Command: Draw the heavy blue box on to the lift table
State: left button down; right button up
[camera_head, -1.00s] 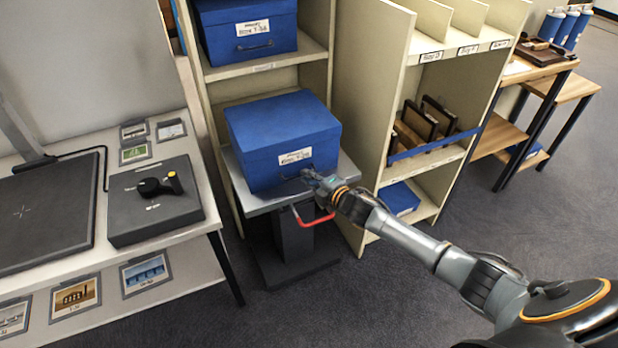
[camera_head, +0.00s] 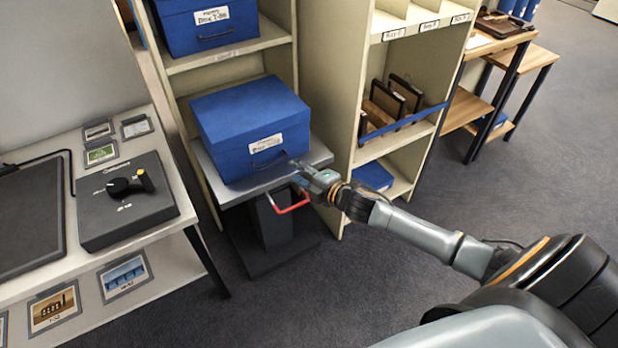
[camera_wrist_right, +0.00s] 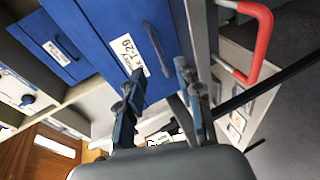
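The blue box (camera_head: 225,147) has a white label and a dark front handle (camera_head: 268,160). It rests on the grey lift table (camera_head: 222,194), with the shelf unit behind it; its rear underside is hidden. My right gripper (camera_head: 299,172) is in front of the box near its right front corner, a little apart from the handle. In the right wrist view, the gripper (camera_wrist_right: 158,72) has its two fingers spread with nothing between them, and the handle (camera_wrist_right: 157,48) lies beyond the fingertips. My left gripper is not in view.
A red bar (camera_head: 290,207) sticks out from the lift table below my gripper. Another blue box (camera_head: 205,38) stands on the shelf above. A bench with a black device (camera_head: 125,215) is at left, a divided shelf (camera_head: 410,140) at right. The floor in front is clear.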

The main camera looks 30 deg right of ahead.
jog(key=shift+v, duration=2.25)
